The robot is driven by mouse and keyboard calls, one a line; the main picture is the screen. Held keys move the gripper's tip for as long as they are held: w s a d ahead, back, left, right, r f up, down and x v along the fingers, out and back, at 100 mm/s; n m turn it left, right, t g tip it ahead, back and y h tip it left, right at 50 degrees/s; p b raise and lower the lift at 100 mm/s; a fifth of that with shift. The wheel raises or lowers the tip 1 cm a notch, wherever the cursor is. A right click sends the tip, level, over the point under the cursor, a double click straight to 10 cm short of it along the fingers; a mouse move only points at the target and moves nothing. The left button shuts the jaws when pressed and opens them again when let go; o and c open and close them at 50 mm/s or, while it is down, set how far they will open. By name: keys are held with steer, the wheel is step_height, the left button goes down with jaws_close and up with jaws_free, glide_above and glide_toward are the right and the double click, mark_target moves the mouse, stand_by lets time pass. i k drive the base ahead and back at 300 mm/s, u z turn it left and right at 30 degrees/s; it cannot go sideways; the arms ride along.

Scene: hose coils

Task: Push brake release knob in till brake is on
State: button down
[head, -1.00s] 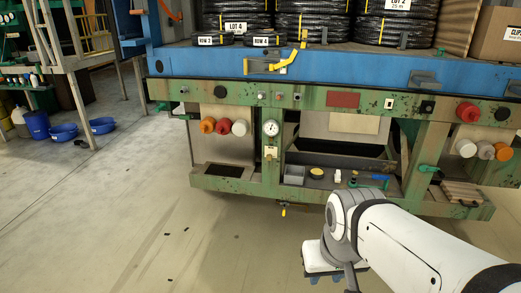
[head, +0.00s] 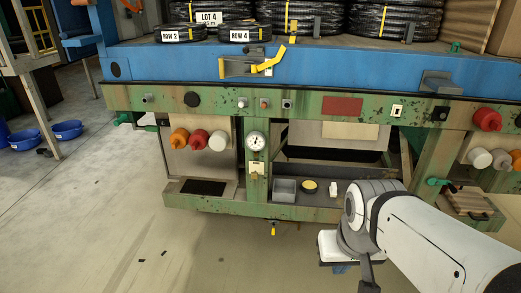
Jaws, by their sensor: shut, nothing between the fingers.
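No label tells me which control is the brake release knob. Small controls sit along the green rail (head: 330,90): a grey knob (head: 148,98), a black round one (head: 192,99), a pale knob (head: 242,103), a small red one (head: 264,103) and a dark square-plated one (head: 287,104). A large red knob (head: 487,119) sticks out at the far right of the rail. My gripper (head: 341,268) is shut and empty, low in front of the bench and apart from every control. My wrist hides most of it.
Orange (head: 180,138), red (head: 199,140) and white (head: 218,140) caps stick out beside a dial gauge (head: 256,142). A lower shelf holds a grey tray (head: 285,189). Hose coils (head: 395,20) lie on the blue deck (head: 170,60).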

mark_target(254, 175)
steer(key=u, duration=0.2)
steer(key=i, duration=1.1)
steer(key=u, duration=0.6)
steer(key=k, duration=0.9)
steer(key=u, duration=0.2)
steer(key=i, duration=0.9)
steer(key=z, duration=0.1)
